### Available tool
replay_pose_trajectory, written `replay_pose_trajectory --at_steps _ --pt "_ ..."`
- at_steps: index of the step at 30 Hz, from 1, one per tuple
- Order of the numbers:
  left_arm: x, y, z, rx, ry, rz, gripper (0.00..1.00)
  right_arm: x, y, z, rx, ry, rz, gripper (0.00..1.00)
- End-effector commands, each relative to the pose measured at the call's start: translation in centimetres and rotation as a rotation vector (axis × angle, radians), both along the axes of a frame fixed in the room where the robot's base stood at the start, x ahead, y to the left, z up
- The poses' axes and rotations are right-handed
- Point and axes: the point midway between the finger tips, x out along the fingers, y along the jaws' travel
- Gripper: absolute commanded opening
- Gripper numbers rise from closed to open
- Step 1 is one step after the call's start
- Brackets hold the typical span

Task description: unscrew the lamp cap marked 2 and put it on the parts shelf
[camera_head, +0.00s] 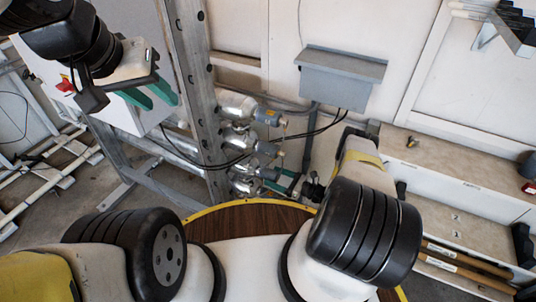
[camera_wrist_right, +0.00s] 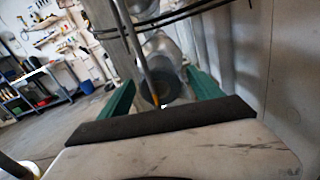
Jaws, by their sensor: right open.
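Three silvery lamp ends with caps stand in a column beside the grey upright in the head view: upper (camera_head: 268,117), middle (camera_head: 268,148) and lower (camera_head: 268,173). Their numbers are not readable, so I cannot tell which is cap 2. My right gripper (camera_head: 284,184) is open beside the lowest lamp end, partly hidden by my arm. In the right wrist view, a dark round cap (camera_wrist_right: 158,90) shows between the green fingers of my right gripper (camera_wrist_right: 160,78); contact is not clear. My left gripper (camera_head: 150,94) is open and empty at upper left. I cannot identify the parts shelf for sure.
A grey box (camera_head: 341,78) is mounted on the wall, with dark cables (camera_head: 330,128) running past the lamp ends. A pale bench (camera_head: 440,172) runs along the right wall with small objects on it. The grey upright (camera_head: 200,110) stands close left of the lamps.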

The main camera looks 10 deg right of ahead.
Motion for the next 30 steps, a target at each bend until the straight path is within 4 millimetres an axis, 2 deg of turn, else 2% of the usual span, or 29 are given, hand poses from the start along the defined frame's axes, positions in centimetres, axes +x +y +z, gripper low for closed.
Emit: replay_pose_trajectory --at_steps 3,9,12,16,20,30 --pt "0.0 0.0 0.0 0.0 0.0 0.0 0.36 -1.3 -1.9 -0.1 -0.001 0.002 -0.001 0.75" --pt "0.0 0.0 0.0 0.0 0.0 0.0 0.36 -3.0 -4.4 -0.1 -0.002 0.001 -0.001 0.75" --pt "0.0 0.0 0.0 0.0 0.0 0.0 0.36 -3.4 -5.1 0.0 0.004 0.008 0.0 0.65" --pt "0.0 0.0 0.0 0.0 0.0 0.0 0.36 -3.7 -5.5 0.0 0.069 0.104 0.0 0.65" --pt "0.0 0.0 0.0 0.0 0.0 0.0 0.36 -4.0 -5.9 -0.1 0.23 0.342 0.0 0.65" --pt "0.0 0.0 0.0 0.0 0.0 0.0 0.36 -4.9 -7.4 0.0 0.779 1.153 -0.001 0.65"
